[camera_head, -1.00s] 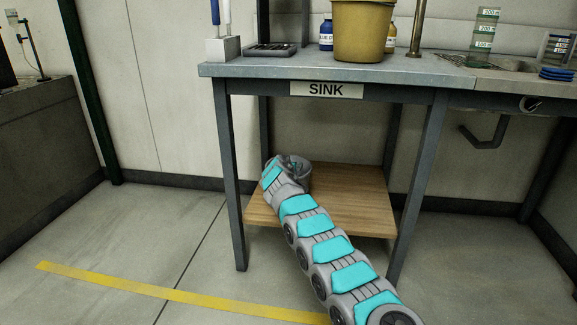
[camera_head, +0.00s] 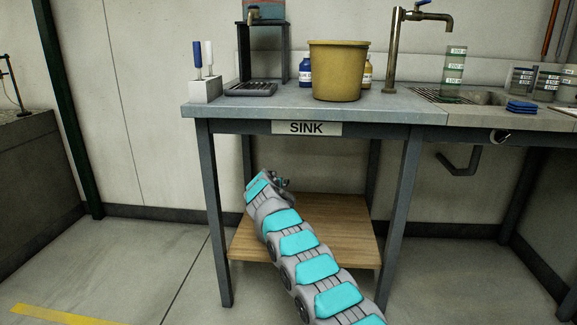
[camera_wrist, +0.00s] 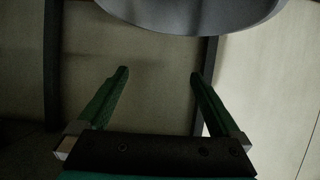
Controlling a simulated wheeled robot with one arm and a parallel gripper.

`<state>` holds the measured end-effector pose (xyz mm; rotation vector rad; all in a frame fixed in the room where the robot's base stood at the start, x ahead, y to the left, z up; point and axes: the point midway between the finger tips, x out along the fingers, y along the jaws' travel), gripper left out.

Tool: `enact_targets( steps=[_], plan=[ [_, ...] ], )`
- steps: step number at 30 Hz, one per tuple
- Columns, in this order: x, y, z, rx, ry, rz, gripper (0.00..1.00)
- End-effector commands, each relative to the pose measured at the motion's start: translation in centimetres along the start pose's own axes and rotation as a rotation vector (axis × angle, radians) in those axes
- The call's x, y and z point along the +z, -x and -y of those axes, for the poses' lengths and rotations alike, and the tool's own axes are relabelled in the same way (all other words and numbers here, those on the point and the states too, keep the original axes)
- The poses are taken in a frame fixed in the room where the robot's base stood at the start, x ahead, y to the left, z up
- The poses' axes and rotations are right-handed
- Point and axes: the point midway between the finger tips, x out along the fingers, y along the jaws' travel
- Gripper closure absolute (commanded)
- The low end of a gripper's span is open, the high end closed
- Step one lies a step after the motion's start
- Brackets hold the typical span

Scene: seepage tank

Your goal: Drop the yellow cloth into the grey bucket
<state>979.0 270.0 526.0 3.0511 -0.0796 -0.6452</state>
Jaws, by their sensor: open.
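I see no yellow cloth in either view. I cannot make out a grey bucket for sure; a smooth grey rounded shape (camera_wrist: 195,14) cuts across the top of the wrist view, and I cannot tell what it is. My gripper (camera_wrist: 160,74) is open, with its green fingers apart and nothing between them. In the head view my gripper (camera_head: 281,184) is small and partly hidden by my arm, below the sink table top and in front of or above the wooden shelf. A mustard-yellow bucket (camera_head: 337,72) stands upright on the table.
The grey sink table (camera_head: 400,112) has a wooden lower shelf (camera_head: 345,235) and dark legs. On top are a brush holder (camera_head: 205,90), a blue-labelled bottle (camera_head: 306,68), a tap (camera_head: 392,50), a beaker (camera_head: 453,75) and blue folded pads (camera_head: 522,107). The floor at left is clear.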

Motion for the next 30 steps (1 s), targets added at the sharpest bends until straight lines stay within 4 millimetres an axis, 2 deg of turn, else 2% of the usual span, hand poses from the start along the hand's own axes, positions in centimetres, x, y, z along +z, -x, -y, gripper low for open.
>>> enact_targets(
  steps=[6, 14, 22, 30],
  plan=[
    [-2.3, 2.7, -5.7, 0.091, 0.075, 0.089, 0.0],
    [-3.2, 7.8, -14.1, 0.202, 0.138, 0.237, 0.0],
    [-2.8, 15.5, -22.2, 0.289, 0.159, 0.405, 0.0],
    [-0.2, 25.1, -28.9, 0.332, 0.148, 0.587, 0.0]
  ],
)
